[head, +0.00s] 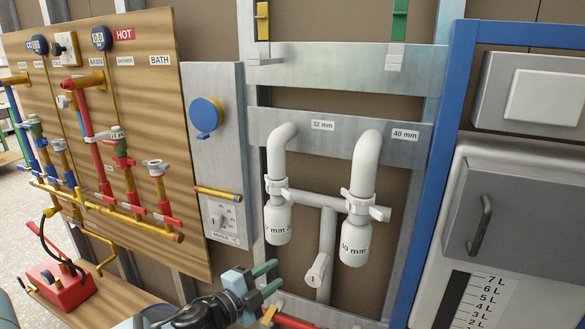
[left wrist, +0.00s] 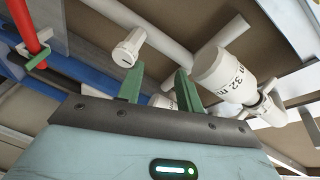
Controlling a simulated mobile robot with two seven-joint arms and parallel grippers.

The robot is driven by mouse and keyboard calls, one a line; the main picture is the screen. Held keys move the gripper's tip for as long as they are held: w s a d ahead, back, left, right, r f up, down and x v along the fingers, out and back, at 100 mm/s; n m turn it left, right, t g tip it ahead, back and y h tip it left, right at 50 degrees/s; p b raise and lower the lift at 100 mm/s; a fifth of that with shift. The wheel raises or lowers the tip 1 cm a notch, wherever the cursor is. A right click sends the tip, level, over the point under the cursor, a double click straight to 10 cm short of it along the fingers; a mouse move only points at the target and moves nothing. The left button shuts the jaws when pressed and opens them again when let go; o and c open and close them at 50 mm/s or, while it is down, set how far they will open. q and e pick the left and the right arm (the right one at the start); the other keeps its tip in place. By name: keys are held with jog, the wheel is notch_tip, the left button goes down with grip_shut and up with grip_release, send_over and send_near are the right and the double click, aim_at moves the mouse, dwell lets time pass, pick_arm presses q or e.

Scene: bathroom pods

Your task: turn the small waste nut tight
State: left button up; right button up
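The small waste nut (head: 276,187) is a white winged collar above the white 32 mm trap cup (head: 278,225), under the bent 32 mm pipe. A larger similar nut (head: 361,203) sits above the 40 mm trap cup (head: 354,243). My left gripper (head: 270,276) is below and slightly left of the 32 mm cup, with its green fingers apart and nothing clearly between them. In the left wrist view the 32 mm cup (left wrist: 225,72) lies just beyond the right finger. My right gripper is not in view.
A white drain pipe with a slotted cap (head: 316,272) hangs right of my gripper. A wooden pipe board (head: 150,50) and a grey panel with a blue knob (head: 206,117) stand left. A blue post (head: 445,160) stands right. A red box (head: 60,287) sits lower left.

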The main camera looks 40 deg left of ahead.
aim_at(286, 194)
pick_arm(q)
jog(key=r+m+h+p, duration=0.1)
jog(key=r+m+p, duration=0.1)
jog(key=r, duration=0.4)
jog(key=r+m+h+p, duration=0.1)
jog(key=r+m+h, duration=0.1)
jog(key=r, duration=0.5)
jog(key=a+r+m+h+p, duration=0.1)
jog(key=r+m+h+p, duration=0.1)
jog(key=r, duration=0.4)
jog(key=shift+s+r+m+g+p, duration=0.2)
jog(key=shift+m+g+p, duration=0.15)
jog(key=shift+m, duration=0.25)
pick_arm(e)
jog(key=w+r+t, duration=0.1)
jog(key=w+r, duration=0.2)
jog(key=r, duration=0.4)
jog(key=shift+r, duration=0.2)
pick_arm(q)
jog(key=shift+w+d, duration=0.1)
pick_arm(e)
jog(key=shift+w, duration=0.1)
pick_arm(q)
jog(key=shift+x, duration=3.75)
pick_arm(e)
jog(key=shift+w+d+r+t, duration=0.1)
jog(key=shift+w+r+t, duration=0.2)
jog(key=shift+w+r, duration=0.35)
pick_arm(q)
jog(key=shift+c, duration=0.3)
